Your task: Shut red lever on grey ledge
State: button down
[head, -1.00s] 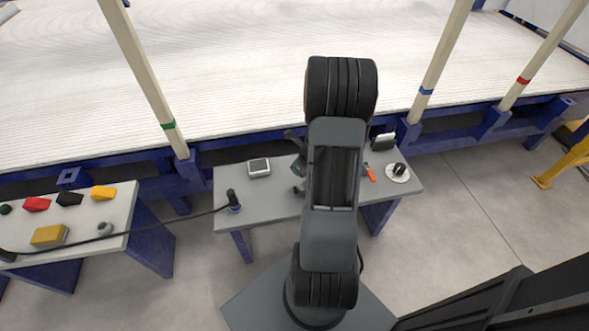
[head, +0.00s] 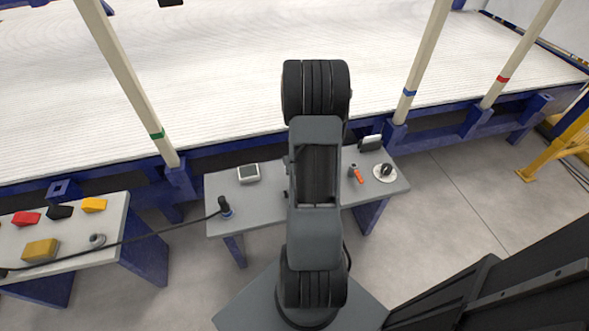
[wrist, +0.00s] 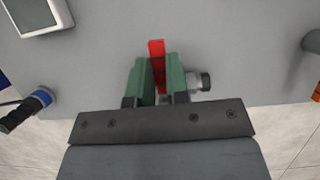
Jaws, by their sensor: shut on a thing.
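The red lever (wrist: 157,49) stands out from the grey ledge (wrist: 105,60) in the wrist view, near the middle. My gripper (wrist: 158,68) has green fingers on both sides of the lever and is shut on it. The lever's lower part is hidden between the fingers. A metal fitting with a dark end (wrist: 203,82) shows just right of the fingers. In the head view my arm hides the lever and my gripper; the grey ledge (head: 268,203) shows on both sides of the arm.
On the ledge are a pale framed device (head: 249,173), a black joystick with a blue base (head: 224,208), an orange-handled piece (head: 359,176) and a round dial (head: 385,172). A side table (head: 75,240) at left holds coloured blocks. A cable crosses to the joystick.

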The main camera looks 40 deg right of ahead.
jog(key=shift+d+m, duration=0.1)
jog(key=shift+m, duration=0.2)
jog(key=c, duration=1.1)
grip_release()
jog(key=shift+r, duration=0.1)
jog(key=p+v, duration=0.9)
jog(key=v, duration=0.4)
jog(key=shift+r+p, duration=0.25)
jog(key=shift+p, duration=0.05)
jog(key=shift+s, duration=0.15)
